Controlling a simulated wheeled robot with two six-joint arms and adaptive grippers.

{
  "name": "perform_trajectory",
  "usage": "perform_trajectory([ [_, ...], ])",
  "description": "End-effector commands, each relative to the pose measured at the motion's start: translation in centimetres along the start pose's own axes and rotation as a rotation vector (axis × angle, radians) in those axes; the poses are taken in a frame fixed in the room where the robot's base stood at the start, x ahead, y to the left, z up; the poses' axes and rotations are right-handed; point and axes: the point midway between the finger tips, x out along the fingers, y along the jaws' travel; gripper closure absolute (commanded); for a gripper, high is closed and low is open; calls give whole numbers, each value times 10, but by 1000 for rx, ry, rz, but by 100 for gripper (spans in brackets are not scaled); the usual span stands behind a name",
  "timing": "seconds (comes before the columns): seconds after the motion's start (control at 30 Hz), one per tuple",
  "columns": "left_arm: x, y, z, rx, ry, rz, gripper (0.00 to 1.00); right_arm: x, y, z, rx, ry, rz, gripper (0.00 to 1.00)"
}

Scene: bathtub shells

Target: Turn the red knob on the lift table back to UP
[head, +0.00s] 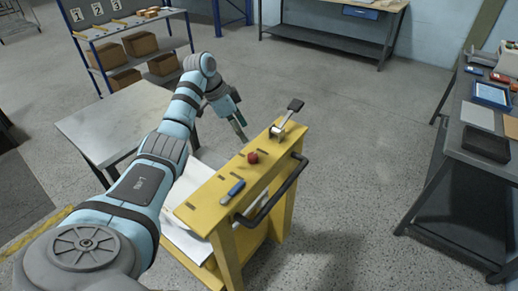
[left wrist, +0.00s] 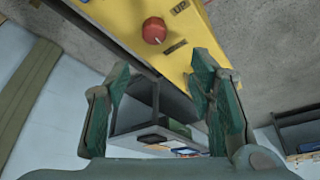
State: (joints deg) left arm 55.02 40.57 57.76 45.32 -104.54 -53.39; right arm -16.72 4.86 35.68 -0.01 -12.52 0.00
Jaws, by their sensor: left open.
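The red knob (head: 252,157) sits on the top face of the yellow lift table console (head: 208,197), between a lever and a blue-handled item. In the left wrist view the knob (left wrist: 154,29) is round, with a small white mark on its lower side, away from the UP label (left wrist: 180,7). A second dark marking (left wrist: 175,46) lies near that white mark. My left gripper (left wrist: 163,88) is open and empty, apart from the knob. In the head view, my left gripper (head: 240,126) is just beyond the console's far edge. My right gripper is not in view.
A lever with a black end (head: 284,121) stands at the console's far end. A black handlebar (head: 283,193) runs along its right side. A grey table (head: 118,115) stands left, and a dark workbench (head: 450,185) right. Open floor lies between console and workbench.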

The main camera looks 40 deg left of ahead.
Motion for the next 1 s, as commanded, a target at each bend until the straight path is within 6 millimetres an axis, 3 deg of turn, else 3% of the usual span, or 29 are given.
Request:
perform_trajectory([
  [0.2,72,-3,-3,-7,-5,6,51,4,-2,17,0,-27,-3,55],
  [0.4,112,-4,-4,-7,-7,4,51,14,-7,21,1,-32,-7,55],
  [0.6,119,-4,-4,-6,-9,2,51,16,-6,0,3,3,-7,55],
  [0.73,118,-5,-4,-7,-9,2,51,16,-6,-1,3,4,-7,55],
  [1.0,118,-4,-4,-8,-9,3,92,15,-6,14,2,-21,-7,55],
])
